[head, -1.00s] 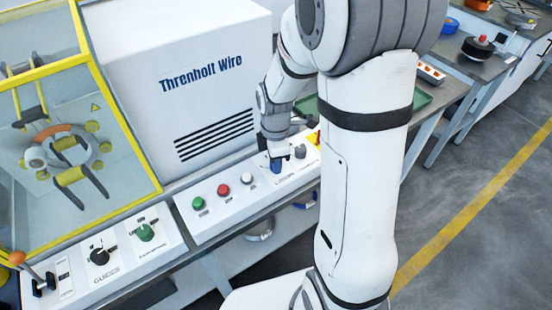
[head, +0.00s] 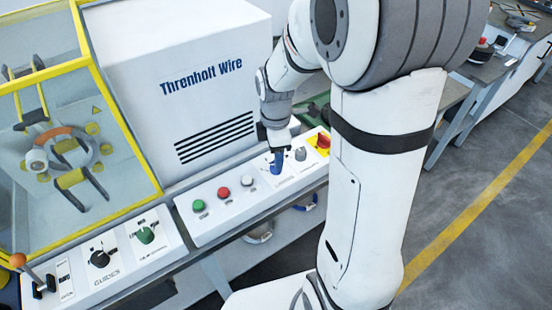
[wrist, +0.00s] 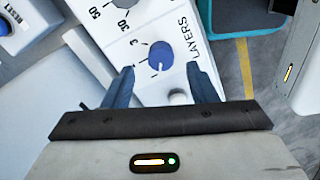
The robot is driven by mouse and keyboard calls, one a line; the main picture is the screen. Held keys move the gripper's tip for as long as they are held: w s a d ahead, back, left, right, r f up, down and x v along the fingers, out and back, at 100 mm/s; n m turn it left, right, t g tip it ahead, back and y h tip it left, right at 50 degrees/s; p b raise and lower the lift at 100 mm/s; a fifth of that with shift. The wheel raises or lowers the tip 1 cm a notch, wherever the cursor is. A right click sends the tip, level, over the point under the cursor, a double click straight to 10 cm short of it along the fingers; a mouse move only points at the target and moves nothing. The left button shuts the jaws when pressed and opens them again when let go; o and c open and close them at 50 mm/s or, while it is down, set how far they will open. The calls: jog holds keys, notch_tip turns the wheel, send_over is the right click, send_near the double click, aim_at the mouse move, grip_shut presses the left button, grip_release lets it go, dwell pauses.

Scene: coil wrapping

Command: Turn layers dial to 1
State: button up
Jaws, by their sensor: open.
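The layers dial (wrist: 161,56) is a round blue knob on a white panel in the wrist view, with the printed word LAYERS to its right. A numeral 3 shows to its upper left. A short white mark shows near its lower edge; the number it points at is not clear. My gripper (wrist: 163,80) is open. Its dark blue fingers lie to the lower left and lower right of the dial, with nothing held. In the head view my gripper (head: 277,163) is over the panel, where its blue fingers and the blue dial cannot be told apart.
A grey knob (head: 300,154) and a red-and-yellow switch (head: 322,143) are to the right on the panel. Green (head: 199,206), red (head: 223,192) and white (head: 247,180) buttons are to the left. The white machine housing (head: 190,70) rises behind.

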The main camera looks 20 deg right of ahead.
jog(key=shift+r, duration=1.8)
jog(key=shift+s+r+m, duration=0.3)
jog(key=shift+m, duration=0.1)
jog(key=s+r+m+t, duration=0.1)
jog(key=s+r+m, duration=0.2)
jog(key=s+m, duration=0.3)
jog(key=s+r+m+t, duration=0.1)
jog(key=s+r+m, duration=0.2)
jog(key=s+m, duration=0.4)
jog(key=m, duration=0.3)
jog(key=shift+s+d+r+t, duration=0.15)
jog(key=shift+s+d+t, duration=0.05)
jog(key=shift+s+t, duration=0.1)
